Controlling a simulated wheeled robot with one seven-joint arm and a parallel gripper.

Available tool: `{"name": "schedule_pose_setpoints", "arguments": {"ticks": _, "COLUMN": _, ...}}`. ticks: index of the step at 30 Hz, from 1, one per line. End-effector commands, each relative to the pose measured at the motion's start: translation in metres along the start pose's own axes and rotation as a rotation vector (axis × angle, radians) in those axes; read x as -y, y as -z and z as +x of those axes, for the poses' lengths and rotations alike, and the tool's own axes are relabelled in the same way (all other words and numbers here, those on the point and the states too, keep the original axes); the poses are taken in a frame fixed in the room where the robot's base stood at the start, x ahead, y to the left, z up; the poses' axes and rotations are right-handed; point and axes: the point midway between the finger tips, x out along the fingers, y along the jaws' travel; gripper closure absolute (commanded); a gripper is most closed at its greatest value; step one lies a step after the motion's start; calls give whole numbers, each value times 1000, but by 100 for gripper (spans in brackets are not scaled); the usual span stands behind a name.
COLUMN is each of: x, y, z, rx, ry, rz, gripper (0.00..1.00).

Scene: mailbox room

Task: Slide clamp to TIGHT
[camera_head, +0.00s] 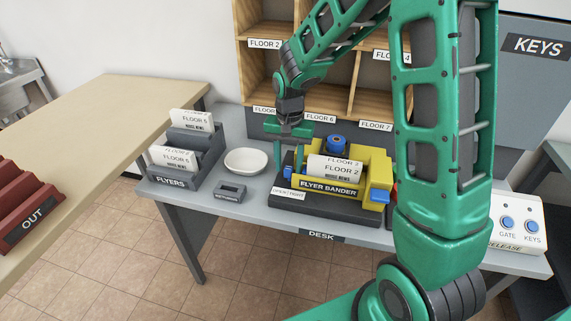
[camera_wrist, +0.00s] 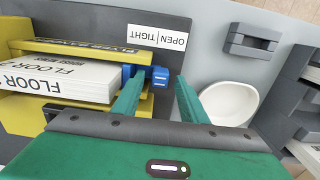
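The flyer bander (camera_head: 330,190) stands on the desk, yellow on a dark base, with several flyers (camera_head: 335,168) in it. The clamp's blue handle (camera_wrist: 160,76) shows in the wrist view beside the yellow body, with a second blue piece (camera_wrist: 128,74) to its left. My gripper (camera_wrist: 160,88) is open, pointing down at the bander's left end. The blue handle appears between its fingers, close to the left finger; contact cannot be told.
A white bowl (camera_head: 246,161) and a small grey block (camera_head: 230,193) are left of the bander. A grey FLYERS holder (camera_head: 185,160) stands further left. Wooden cubbies (camera_head: 270,33) rise behind. A button panel (camera_head: 517,222) is at the right.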

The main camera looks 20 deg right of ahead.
Motion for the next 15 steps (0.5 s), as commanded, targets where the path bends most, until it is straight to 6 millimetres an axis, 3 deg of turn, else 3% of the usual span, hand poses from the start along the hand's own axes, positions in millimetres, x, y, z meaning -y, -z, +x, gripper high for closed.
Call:
{"name": "schedule_pose_setpoints", "arguments": {"ticks": 5, "x": 1, "y": 1, "z": -13, "rx": -2, "ry": 2, "rz": 0, "gripper": 61}}
{"name": "schedule_pose_setpoints", "arguments": {"ticks": 15, "x": 2, "y": 2, "z": -75, "rx": -3, "ry": 2, "rz": 0, "gripper": 61}}
